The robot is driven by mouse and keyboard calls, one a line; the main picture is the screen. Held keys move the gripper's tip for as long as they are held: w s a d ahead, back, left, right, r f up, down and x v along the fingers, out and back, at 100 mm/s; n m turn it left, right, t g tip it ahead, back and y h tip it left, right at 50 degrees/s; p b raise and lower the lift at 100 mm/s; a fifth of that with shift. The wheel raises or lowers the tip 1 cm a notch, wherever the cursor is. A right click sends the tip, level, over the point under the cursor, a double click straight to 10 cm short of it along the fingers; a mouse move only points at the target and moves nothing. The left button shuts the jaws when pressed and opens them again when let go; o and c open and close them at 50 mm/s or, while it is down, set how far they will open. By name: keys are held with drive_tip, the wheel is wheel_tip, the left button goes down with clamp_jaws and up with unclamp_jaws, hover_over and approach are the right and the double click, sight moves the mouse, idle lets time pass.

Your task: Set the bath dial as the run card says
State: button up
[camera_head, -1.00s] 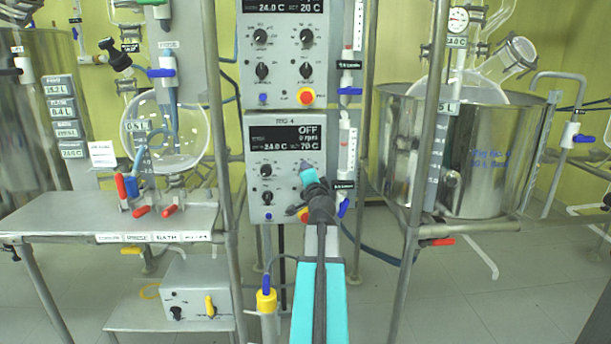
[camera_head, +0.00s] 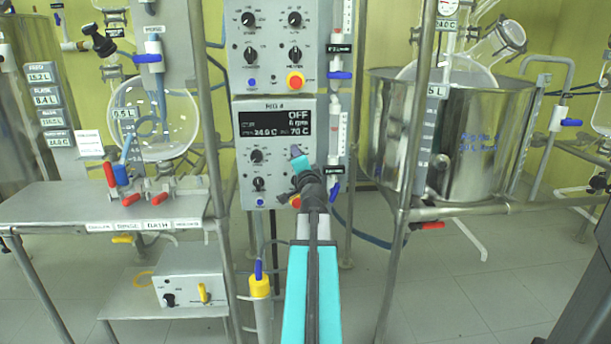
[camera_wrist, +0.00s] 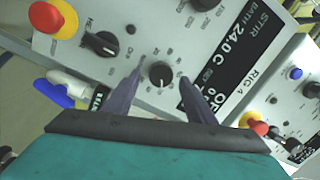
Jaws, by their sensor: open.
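The RIG 4 control panel (camera_head: 278,190) is a grey box with a black display (camera_head: 275,125) that reads OFF, 0 rpm, bath 24.0 C and set 70 C. My gripper (camera_head: 297,152) is at the panel's right side and hides the right-hand knob there. In the wrist view, my gripper (camera_wrist: 160,75) is open. Its two dark fingers stand on either side of a round black dial (camera_wrist: 161,74) with tick marks around it, the bath dial. I cannot tell whether the fingers touch it. A white card (camera_head: 89,143) hangs at the left, too small to read.
A black heater switch (camera_wrist: 100,44) and a red-and-yellow stop button (camera_wrist: 52,17) sit close to the dial. A similar panel (camera_head: 278,40) is above. Tubing with blue valves (camera_head: 336,120) runs just right of the panel. A steel bath (camera_head: 490,140) stands farther right.

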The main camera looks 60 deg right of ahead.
drive_tip(key=b+v, duration=0.1)
drive_tip(key=v, duration=0.6)
drive_tip(key=shift+b, duration=0.3)
drive_tip(key=b, duration=0.5)
drive_tip(key=shift+s+a+f, duration=0.1)
drive_tip(key=shift+s+a, duration=0.1)
drive_tip(key=shift+a, duration=0.15)
drive_tip(key=b+v, duration=0.1)
drive_tip(key=b, duration=0.5)
drive_tip(key=shift+s+a+f, duration=0.1)
drive_tip(key=shift+s+a, duration=0.05)
drive_tip(key=shift+s, duration=0.2)
drive_tip(key=shift+b+v, duration=1.2)
drive_tip(key=shift+v, duration=0.25)
